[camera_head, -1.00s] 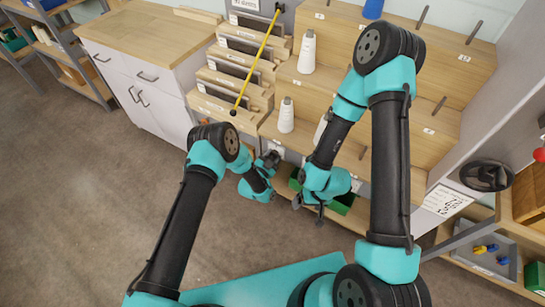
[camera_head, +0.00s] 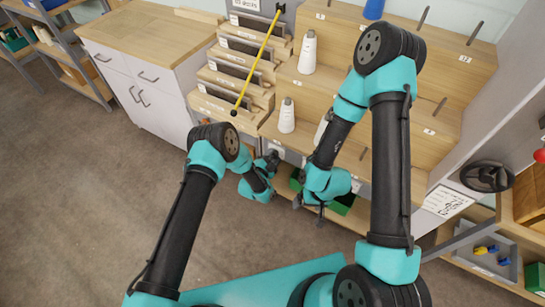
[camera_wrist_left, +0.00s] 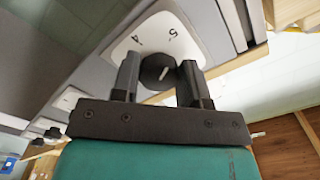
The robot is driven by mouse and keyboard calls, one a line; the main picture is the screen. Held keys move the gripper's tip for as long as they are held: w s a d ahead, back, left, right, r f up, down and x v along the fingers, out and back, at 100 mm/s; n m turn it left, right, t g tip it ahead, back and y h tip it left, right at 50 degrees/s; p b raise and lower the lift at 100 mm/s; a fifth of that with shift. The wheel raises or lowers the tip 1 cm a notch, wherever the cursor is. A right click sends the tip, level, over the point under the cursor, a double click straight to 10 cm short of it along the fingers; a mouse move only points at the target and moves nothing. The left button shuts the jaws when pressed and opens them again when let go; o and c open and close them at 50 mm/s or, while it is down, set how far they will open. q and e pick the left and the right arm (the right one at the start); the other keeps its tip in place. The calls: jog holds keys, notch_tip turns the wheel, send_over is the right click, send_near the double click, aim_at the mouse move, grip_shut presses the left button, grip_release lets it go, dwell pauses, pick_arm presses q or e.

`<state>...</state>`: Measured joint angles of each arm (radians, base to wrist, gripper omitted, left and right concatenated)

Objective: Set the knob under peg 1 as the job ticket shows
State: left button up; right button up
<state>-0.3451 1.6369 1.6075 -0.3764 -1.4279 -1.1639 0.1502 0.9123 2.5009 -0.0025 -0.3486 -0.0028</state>
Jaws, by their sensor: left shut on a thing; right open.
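My left gripper (camera_wrist_left: 160,68) is shut on the knob, one finger on each side. In the head view my left gripper (camera_head: 272,160) is at the front of the shelf unit, and the knob is hidden there. My right gripper (camera_head: 321,214) is open and empty, lower and to the right. I cannot identify the job ticket.
White thread cones (camera_head: 287,115) stand on the stepped wooden shelves (camera_head: 330,85). A yellow rod (camera_head: 256,65) leans across the slotted racks at left. Green bins (camera_head: 341,204) are beneath the shelf. A printed white sheet (camera_head: 447,202) is at right, unreadable. The floor at left is clear.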

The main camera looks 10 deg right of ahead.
pick_arm(q)
jog(key=o, duration=0.9)
jog(key=v, duration=1.7)
jog(key=shift+s+a+r, duration=0.1)
jog(key=shift+s, duration=0.15)
jog(key=shift+w+a, duration=0.1)
